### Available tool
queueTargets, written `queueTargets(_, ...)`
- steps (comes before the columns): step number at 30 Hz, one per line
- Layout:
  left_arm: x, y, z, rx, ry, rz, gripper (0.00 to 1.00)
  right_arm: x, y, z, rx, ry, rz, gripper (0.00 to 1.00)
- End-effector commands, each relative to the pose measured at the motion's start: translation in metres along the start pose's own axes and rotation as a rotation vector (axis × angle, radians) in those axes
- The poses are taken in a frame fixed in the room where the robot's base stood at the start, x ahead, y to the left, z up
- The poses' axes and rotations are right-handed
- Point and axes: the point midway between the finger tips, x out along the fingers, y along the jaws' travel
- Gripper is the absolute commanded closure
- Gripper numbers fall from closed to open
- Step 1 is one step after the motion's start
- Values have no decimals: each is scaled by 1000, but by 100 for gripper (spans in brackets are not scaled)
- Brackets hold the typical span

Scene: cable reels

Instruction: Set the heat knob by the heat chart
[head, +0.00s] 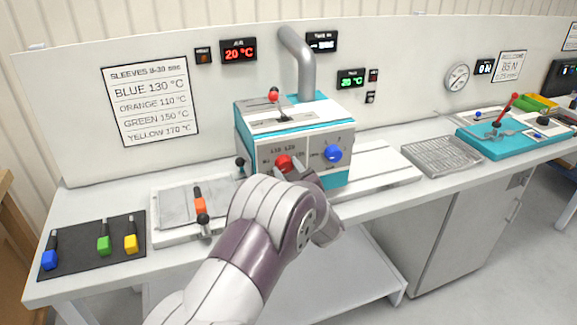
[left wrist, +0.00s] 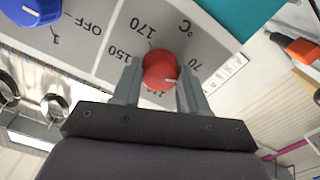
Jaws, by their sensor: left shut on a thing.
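The heat knob (head: 284,162) is red, on the front of the grey-and-teal heater box (head: 335,117). In the left wrist view the knob (left wrist: 160,70) sits between the two fingers of my left gripper (left wrist: 162,82), which is shut on it. Its white mark points to the lower right there; the printed 170, 150 and 70 show upside down, and other numbers are partly hidden. The heat chart (head: 150,103) on the wall reads blue 130, orange 110, green 150, yellow 170 °C. An orange-handled piece (head: 200,205) lies on the grey tray (head: 165,212). My right gripper is out of view.
A blue knob (head: 333,154) sits right of the red one. A red display (head: 238,50) reads 20 °C. Blue, green and yellow pieces lie on a dark mat (head: 78,262) at left. A grey pipe (head: 300,65) rises behind the box; a wire rack (head: 441,157) stands right.

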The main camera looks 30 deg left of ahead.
Motion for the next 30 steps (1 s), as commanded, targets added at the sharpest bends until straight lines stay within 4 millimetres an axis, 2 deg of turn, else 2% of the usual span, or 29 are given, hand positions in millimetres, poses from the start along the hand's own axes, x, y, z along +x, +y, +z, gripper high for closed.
queueTargets(3,0,1,-3,109,-3,-1,88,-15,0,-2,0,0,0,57)
queueTargets(30,0,-1,-3,966,-3,1,88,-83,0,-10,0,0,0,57)
